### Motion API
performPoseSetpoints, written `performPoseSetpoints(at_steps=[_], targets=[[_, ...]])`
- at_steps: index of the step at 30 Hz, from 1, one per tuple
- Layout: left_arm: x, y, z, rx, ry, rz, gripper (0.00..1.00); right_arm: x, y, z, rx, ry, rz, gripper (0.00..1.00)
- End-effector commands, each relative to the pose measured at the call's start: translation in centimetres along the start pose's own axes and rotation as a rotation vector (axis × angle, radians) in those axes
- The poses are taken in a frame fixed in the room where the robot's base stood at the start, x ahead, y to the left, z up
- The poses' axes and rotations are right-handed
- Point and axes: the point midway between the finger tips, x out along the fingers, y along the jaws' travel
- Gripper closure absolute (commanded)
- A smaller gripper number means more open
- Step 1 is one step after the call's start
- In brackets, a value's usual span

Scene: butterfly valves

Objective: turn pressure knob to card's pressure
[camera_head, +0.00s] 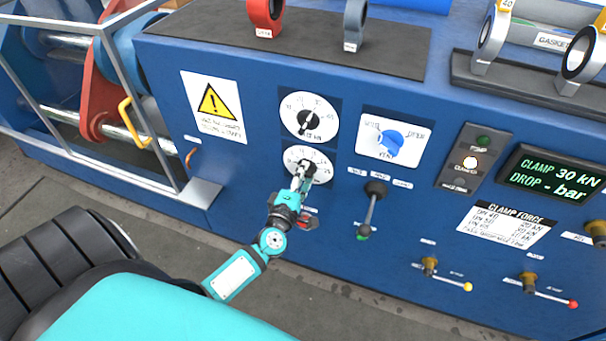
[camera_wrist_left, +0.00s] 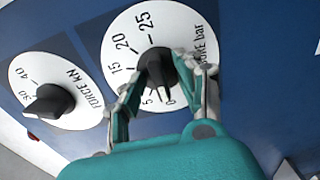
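The pressure knob (camera_wrist_left: 158,68) is black, on a white dial (camera_wrist_left: 122,38) marked from 0 to 25 bar. Its narrow end seems to point near 0 in the left wrist view. In the head view the dial (camera_head: 320,160) is the lower of two. My left gripper (camera_head: 303,177) is at this knob, its fingers on either side in the left wrist view (camera_wrist_left: 165,85). Whether both fingertips press on it I cannot tell. I cannot make out a card giving a pressure; a white clamp force card (camera_head: 503,224) has small, blurred lines. My right gripper is not in view.
The force knob (camera_wrist_left: 50,101) sits beside the pressure dial. A blue knob (camera_head: 391,141), a lever (camera_head: 374,205) and a display (camera_head: 552,180) reading "CLAMP 30 kN, DROP - bar" are to the right. A warning sign (camera_head: 213,106) is left. Valves (camera_head: 265,15) stand on top.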

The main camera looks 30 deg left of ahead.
Motion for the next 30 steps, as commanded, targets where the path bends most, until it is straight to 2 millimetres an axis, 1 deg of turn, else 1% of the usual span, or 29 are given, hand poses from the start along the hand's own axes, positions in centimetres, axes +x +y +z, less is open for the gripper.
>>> performPoseSetpoints(at_steps=[5, 6, 14, 23, 30], targets=[[0.00, -0.03, 0.01, 0.000, 0.000, -0.001, 0.64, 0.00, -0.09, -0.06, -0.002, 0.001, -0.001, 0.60], [0.00, -0.03, 0.01, 0.000, 0.000, -0.001, 0.66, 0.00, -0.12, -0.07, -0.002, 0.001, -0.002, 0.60], [-0.02, -0.03, 0.00, 0.000, 0.000, -0.001, 1.00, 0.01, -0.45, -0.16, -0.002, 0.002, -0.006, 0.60], [-0.03, -0.01, 0.00, 0.006, 0.000, -0.001, 1.00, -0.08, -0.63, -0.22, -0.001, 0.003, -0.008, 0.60], [-0.05, 0.09, -0.01, 0.079, 0.000, -0.003, 1.00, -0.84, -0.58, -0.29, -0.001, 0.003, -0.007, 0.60]])
